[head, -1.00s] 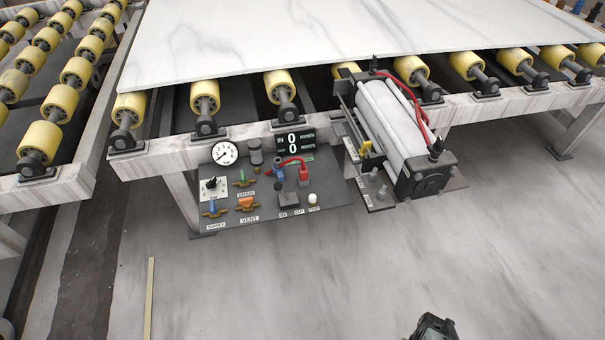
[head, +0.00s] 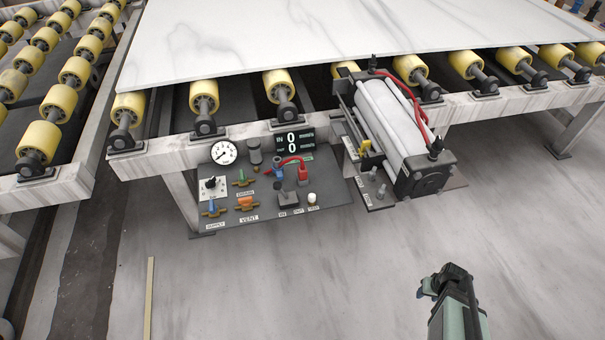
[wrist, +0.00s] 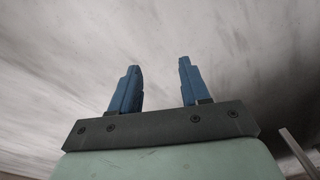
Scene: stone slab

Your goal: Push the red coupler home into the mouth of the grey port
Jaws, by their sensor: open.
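The red coupler (head: 303,175) is a small red block on the dark control panel in the head view, at the end of a short curved red hose. It is too small to tell how it sits against the grey port, and I cannot make out the port's mouth. My gripper (head: 437,278) is at the lower right of the head view, over the grey floor and well apart from the coupler. In the wrist view its two blue fingers (wrist: 160,66) stand apart with nothing between them. Neither coupler nor port shows in the wrist view.
The panel (head: 330,195) also carries a gauge (head: 223,152), blue, green and orange valve handles, a counter display (head: 292,141) and buttons. A large cylinder (head: 392,125) with red hoses stands right of it. Rollers and a white slab (head: 330,40) are behind.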

